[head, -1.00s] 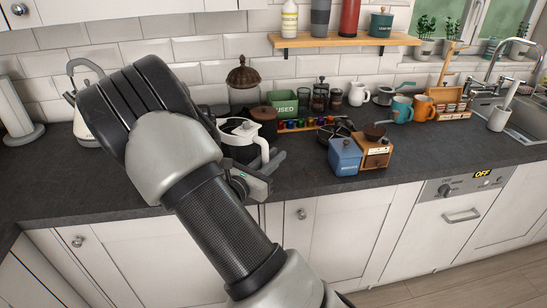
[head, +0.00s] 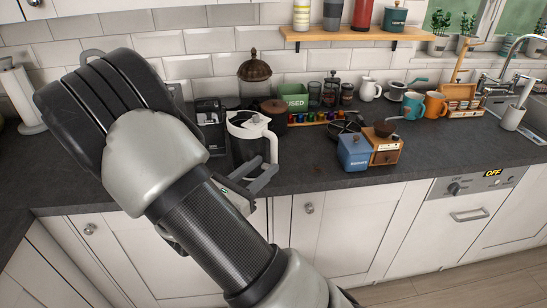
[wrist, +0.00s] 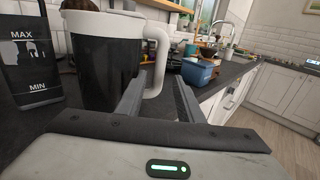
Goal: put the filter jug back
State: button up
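The filter jug (head: 244,150), with a white rim and handle and dark contents, stands upright on the worktop. In the wrist view the jug (wrist: 98,62) is close, with its white handle (wrist: 157,62) facing right. My gripper (head: 257,180) is open and empty, low in front of the jug's handle side. In the wrist view my gripper (wrist: 158,98) has its two fingers apart, with the handle just beyond the gap. A black machine (head: 211,126) is directly left of the jug; its tank (wrist: 32,60) shows MAX and MIN marks. My arm hides the jug's lower left.
A blue box (head: 354,153) and a wooden grinder (head: 386,150) stand to the right of the jug. A brown canister (head: 275,114), a green USED box (head: 294,101) and coloured capsules (head: 320,117) are behind. The worktop's front strip (head: 310,180) is clear.

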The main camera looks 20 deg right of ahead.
jog(key=s+d+r+m+g+y, duration=0.25)
jog(key=s+m+g, duration=0.25)
jog(key=s+m, duration=0.25)
jog(key=s+d+r+m+g+y, duration=0.15)
jog(key=s+m+g+y, duration=0.25)
jog(key=s+m, duration=0.4)
jog(key=s+a+r+m+t+y, duration=0.2)
jog(key=a+r+m+t+y, duration=0.1)
jog(key=a, duration=0.3)
jog(key=s+a+r+m+t+y, duration=0.2)
jog(key=s+a+r+m+y, duration=0.1)
jog(key=a+r+m+y, duration=0.2)
jog(key=shift+s+a+r+t+y, duration=0.3)
jog(key=shift+a+r+t+y, duration=0.1)
jog(key=shift+a+r+y, duration=0.25)
